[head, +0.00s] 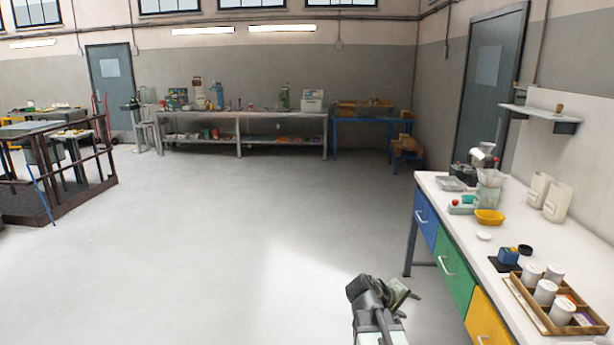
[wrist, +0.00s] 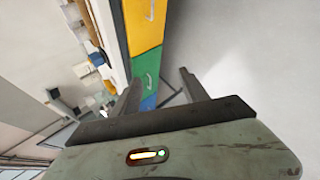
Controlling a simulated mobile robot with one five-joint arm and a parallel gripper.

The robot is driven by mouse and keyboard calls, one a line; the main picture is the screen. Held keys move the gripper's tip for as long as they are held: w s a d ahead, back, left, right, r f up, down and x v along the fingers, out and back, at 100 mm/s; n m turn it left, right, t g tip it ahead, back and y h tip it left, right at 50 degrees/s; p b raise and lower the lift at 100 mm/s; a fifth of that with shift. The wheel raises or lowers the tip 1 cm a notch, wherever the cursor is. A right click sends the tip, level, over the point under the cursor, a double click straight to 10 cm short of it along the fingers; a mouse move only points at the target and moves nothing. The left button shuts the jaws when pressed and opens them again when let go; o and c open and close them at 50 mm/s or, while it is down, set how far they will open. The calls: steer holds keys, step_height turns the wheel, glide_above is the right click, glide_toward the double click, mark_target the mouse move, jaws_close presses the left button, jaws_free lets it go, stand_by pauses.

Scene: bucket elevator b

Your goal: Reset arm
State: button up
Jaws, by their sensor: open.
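My gripper (head: 386,296) is at the bottom of the head view, left of the workbench and over bare floor. In the wrist view my gripper (wrist: 160,92) shows two dark fingers spread apart with nothing between them. Beyond the fingers lie the green drawer (wrist: 145,72), the blue drawer (wrist: 149,102) and grey floor. The wrist view is turned sideways.
The white workbench (head: 530,238) runs along the right, with yellow, green and blue drawers. It holds a wooden tray (head: 535,315) with white canisters, a yellow bowl (head: 489,217) and a blue box (head: 508,257). The middle floor is clear. A railed platform (head: 90,193) stands left.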

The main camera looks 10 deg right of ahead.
steer(key=s+a+f+m+g+y, duration=0.1)
steer(key=s+a+f+y, duration=0.1)
steer(key=a, duration=0.6)
steer(key=s+a+f+m+g+y, duration=0.1)
steer(key=s+a+f+y, duration=0.2)
steer(key=a, duration=0.5)
steer(key=s+a+f+m+g+y, duration=0.1)
steer(key=s+a+y, duration=0.3)
steer(key=a, duration=0.5)
steer(key=shift+f+g+y+p, duration=0.35)
steer(key=shift+f+g+y, duration=0.05)
steer(key=shift+f, duration=0.4)
steer(key=shift+s, duration=0.1)
